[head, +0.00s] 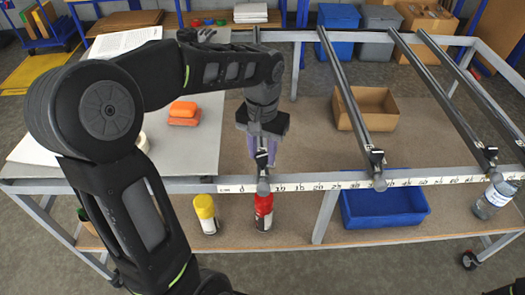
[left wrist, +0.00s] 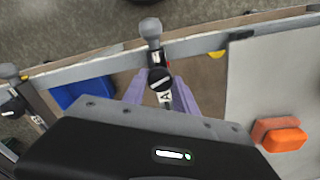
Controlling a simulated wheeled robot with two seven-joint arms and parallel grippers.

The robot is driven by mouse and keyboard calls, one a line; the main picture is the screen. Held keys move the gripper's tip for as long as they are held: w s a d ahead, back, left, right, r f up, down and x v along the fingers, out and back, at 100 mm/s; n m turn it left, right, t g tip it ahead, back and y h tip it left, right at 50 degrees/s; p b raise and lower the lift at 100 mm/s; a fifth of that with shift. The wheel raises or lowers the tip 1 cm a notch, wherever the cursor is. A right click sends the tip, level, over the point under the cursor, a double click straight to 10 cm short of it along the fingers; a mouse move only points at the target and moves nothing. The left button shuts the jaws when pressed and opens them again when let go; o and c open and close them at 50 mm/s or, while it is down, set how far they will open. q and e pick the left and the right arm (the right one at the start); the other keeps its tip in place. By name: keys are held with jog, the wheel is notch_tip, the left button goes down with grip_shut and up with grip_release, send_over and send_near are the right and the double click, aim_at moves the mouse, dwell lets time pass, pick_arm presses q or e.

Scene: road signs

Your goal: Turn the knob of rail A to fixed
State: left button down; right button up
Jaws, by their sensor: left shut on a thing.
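Rail A (left wrist: 166,101), marked with a letter A, runs under my left gripper (head: 262,150). Its front end (head: 263,187) shows near the 0 mark of the scale in the head view. The black round knob of rail A (left wrist: 160,78), with a white mark across it, sits close to the rail's front end. In the left wrist view the two purple fingers of my left gripper (left wrist: 160,92) stand on either side of the knob, shut on it from above. The gripper body hides much of the rail. I cannot read the knob's setting.
Other rails (head: 345,95) with black knobs lie to the right across the scale bar (head: 330,185). A cardboard box (head: 370,120), a blue bin (head: 385,220), a red spray can (head: 263,212), a yellow can (head: 206,215) and orange blocks (head: 184,110) stand around.

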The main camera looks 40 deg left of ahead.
aim_at(262, 156)
pick_arm(q)
jog(key=shift+m, duration=2)
jog(key=c, duration=1)
grip_release()
notch_tip(262, 156, up, 8)
jog(key=shift+f, duration=0.1)
